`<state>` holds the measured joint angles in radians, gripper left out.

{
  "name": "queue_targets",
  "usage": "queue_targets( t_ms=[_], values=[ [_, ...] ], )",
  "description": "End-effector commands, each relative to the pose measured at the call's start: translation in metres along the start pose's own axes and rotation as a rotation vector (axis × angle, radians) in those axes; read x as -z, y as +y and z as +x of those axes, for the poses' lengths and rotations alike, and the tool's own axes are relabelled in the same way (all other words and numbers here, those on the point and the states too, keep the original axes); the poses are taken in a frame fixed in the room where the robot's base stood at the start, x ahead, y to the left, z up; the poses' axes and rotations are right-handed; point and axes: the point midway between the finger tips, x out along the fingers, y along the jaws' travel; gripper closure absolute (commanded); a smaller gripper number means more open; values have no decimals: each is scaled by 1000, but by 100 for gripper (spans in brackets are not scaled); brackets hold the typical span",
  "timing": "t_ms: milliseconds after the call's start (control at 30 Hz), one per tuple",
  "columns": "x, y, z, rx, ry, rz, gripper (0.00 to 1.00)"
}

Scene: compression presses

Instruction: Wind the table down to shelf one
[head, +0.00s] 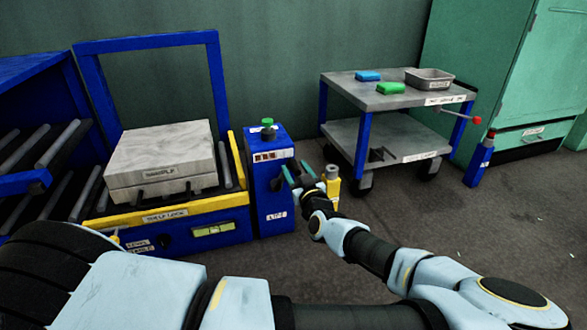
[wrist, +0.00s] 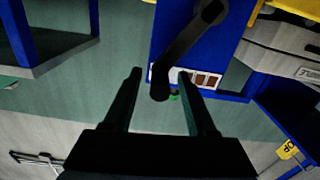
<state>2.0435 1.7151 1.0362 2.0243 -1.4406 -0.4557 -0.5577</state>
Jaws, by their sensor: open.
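The lift table (head: 215,208) is a blue-and-yellow roller bed at the left in the head view, carrying a grey slab (head: 160,158). Beside it stands the blue lift post (head: 272,208) with a green knob on top and a striped indicator label (head: 273,155), also seen in the wrist view (wrist: 187,77). A black crank (wrist: 185,45) on the post slants down in the wrist view, its handle end between my fingers. My gripper (head: 297,176) is open, with visible gaps beside the handle in the wrist view (wrist: 159,72). In the head view my gripper hides most of the crank.
A blue rack (head: 68,75) with roller shelves stands at the far left. A grey cart (head: 350,90) with blue and green blocks and a tray (head: 429,78) stands at the back right. A blue post with a red top (head: 480,160) and a green cabinet (head: 490,60) are further right.

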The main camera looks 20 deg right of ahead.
Motion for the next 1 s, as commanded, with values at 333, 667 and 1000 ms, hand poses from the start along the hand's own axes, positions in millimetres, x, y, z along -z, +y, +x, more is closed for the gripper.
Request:
queue_targets(
  t_ms=[333, 667, 1000],
  values=[
    [-1, 1, 25, -1, -1, 0, 43],
    [0, 1, 25, -1, -1, 0, 56],
    [0, 2, 25, -4, -1, -1, 95]
  ],
)
